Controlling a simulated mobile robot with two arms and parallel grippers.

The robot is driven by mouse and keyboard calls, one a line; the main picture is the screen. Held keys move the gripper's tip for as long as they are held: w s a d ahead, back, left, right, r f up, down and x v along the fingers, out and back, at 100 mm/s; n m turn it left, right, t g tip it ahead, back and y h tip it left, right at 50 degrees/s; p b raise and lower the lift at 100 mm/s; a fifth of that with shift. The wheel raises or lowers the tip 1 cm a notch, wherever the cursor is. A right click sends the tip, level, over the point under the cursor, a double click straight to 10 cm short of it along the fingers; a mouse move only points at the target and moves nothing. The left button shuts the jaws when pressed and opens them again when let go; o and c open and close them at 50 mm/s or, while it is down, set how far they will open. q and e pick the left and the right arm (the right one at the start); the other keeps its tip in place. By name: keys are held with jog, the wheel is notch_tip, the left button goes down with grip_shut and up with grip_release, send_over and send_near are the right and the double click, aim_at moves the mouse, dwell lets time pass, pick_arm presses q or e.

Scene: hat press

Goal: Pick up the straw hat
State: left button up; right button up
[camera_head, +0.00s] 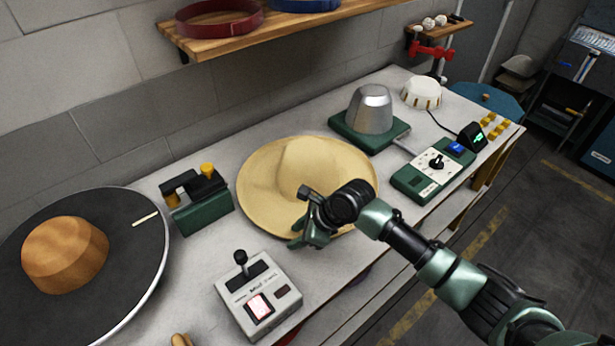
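The straw hat (265,185) is pale yellow with a wide round brim and a creased crown. It rests crown up on the grey workbench, near the middle of the view. My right gripper (302,232) reaches in from the right and sits at the hat's near brim. The gripper and my wrist hide part of the front right brim. I cannot tell whether the fingers touch the brim or how far apart they are. My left gripper is not in view.
A grey control box (283,318) with a lever stands in front of the hat. A green device (204,215) and a dark round plate (135,262) with a wooden hat block (65,254) stand left. A metal dome (370,108) and a green control panel (412,184) stand right.

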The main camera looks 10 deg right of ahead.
jog(key=shift+a+f, duration=0.15)
jog(key=shift+f, duration=0.05)
grip_shut()
dwell(0.3)
